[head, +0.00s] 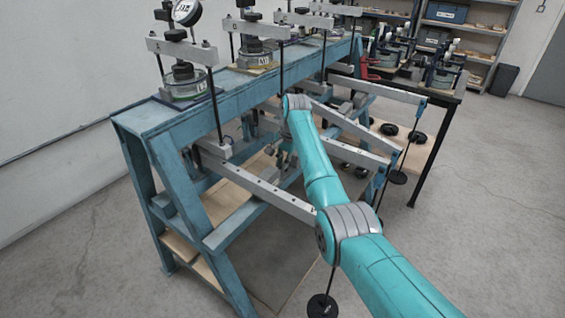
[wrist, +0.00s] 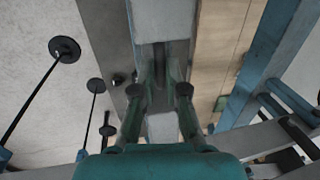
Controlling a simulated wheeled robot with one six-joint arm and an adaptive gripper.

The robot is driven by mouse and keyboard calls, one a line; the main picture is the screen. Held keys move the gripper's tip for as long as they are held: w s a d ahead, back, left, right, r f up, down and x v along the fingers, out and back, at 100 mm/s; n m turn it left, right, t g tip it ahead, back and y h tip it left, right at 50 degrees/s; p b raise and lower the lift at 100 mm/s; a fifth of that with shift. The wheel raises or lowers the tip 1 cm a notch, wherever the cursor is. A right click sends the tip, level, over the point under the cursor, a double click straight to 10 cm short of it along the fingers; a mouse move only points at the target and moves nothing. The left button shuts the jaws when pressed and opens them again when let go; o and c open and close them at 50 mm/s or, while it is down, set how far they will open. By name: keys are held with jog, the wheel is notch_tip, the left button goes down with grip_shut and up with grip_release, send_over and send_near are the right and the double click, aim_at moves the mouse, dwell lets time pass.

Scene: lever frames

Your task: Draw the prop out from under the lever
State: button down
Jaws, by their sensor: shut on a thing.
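My gripper (wrist: 160,75) shows in the wrist view with both fingers closed in on a dark, narrow upright piece, which seems to be the prop (wrist: 158,62). A pale grey bar, apparently the lever (wrist: 162,18), runs directly beyond the fingertips. Whether the prop still touches the lever cannot be told. In the head view my teal arm reaches in among the grey levers of the blue frame. My own arm and the frame largely hide the gripper and the prop there.
The blue frame (head: 140,122) carries several gauges and clamped cells on top. A nearer grey lever (head: 268,190) slopes beside my arm, and another lever (head: 350,146) lies behind it. Black weights (head: 322,306) hang on rods. Open floor (head: 490,230) lies to the right.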

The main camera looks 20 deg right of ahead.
jog(key=shift+w+d+r, duration=0.1)
jog(key=shift+d, duration=0.05)
jog(key=c, duration=1.2)
grip_release()
jog(key=shift+d, duration=0.1)
notch_tip(320, 180, up, 12)
jog(key=s+d, duration=0.1)
jog(key=shift+s+d+f, duration=0.15)
jog(key=shift+s+f, duration=0.05)
jog(key=shift+s, duration=0.2)
